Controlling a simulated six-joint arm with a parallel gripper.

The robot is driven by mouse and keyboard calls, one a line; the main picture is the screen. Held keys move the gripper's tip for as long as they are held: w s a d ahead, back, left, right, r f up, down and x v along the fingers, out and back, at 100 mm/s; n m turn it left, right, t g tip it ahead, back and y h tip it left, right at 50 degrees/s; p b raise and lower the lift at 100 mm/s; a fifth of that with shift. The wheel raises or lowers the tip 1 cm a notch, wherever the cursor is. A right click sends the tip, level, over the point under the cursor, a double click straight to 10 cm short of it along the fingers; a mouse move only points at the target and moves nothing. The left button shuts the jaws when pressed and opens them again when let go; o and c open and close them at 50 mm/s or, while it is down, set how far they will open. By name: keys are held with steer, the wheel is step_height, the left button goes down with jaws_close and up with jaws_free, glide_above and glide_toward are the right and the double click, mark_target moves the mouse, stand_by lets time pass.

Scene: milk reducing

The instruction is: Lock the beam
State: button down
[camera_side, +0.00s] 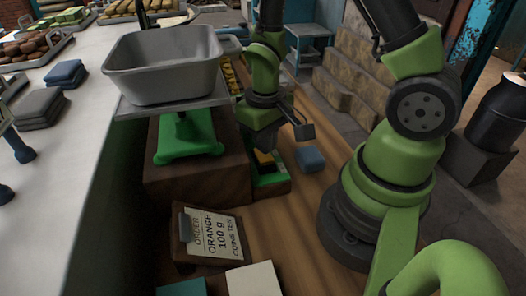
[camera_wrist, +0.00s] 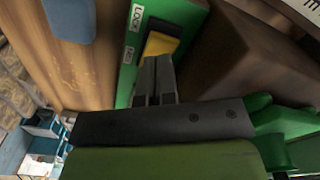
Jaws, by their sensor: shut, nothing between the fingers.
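The scale (camera_side: 187,138) has a green base on a wooden block and carries a large grey pan (camera_side: 165,65). Beside the block is a green lock plate (camera_side: 272,180) with a yellow slider (camera_side: 263,158). In the wrist view the plate (camera_wrist: 127,75) has a LOCK label at its far end and a second, unreadable label nearer. The yellow slider (camera_wrist: 163,44) sits beside these labels, its near end partly hidden by my fingers. My gripper (camera_wrist: 154,62) is shut and empty, fingertips right at the slider's near end; I cannot tell whether they touch. It points down over the plate in the side view (camera_side: 262,148).
A blue block (camera_side: 310,159) lies close right of the plate. An order card (camera_side: 213,235) reading "ORANGE 100 g" stands in front. A teal block and a cream block (camera_side: 253,280) are at the front edge. The wooden bench (camera_side: 290,235) is clear between card and arm base.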

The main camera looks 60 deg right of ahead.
steer(key=shift+f, duration=1.15)
stand_by(0.4)
steer(key=shift+r, duration=3.55)
steer(key=shift+s, duration=0.1)
steer(key=s+a+r+g, duration=0.1)
steer(key=s+g, duration=0.1)
steer(key=s, duration=0.2)
step_height(320, 180, up, 10)
steer(key=m+t+y, duration=0.1)
steer(key=t, duration=0.4)
glide_above(266, 157)
steer(key=s+a, duration=0.3)
steer(key=s, duration=0.1)
steer(key=s+a+r+t+y, duration=0.1)
steer(key=s+r+t, duration=0.2)
steer(key=r, duration=0.3)
steer(key=shift+s+a+r+t, duration=0.25)
steer(key=shift+s+r+t, duration=0.1)
steer(key=shift+t, duration=0.25)
steer(key=shift+w+r, duration=0.1)
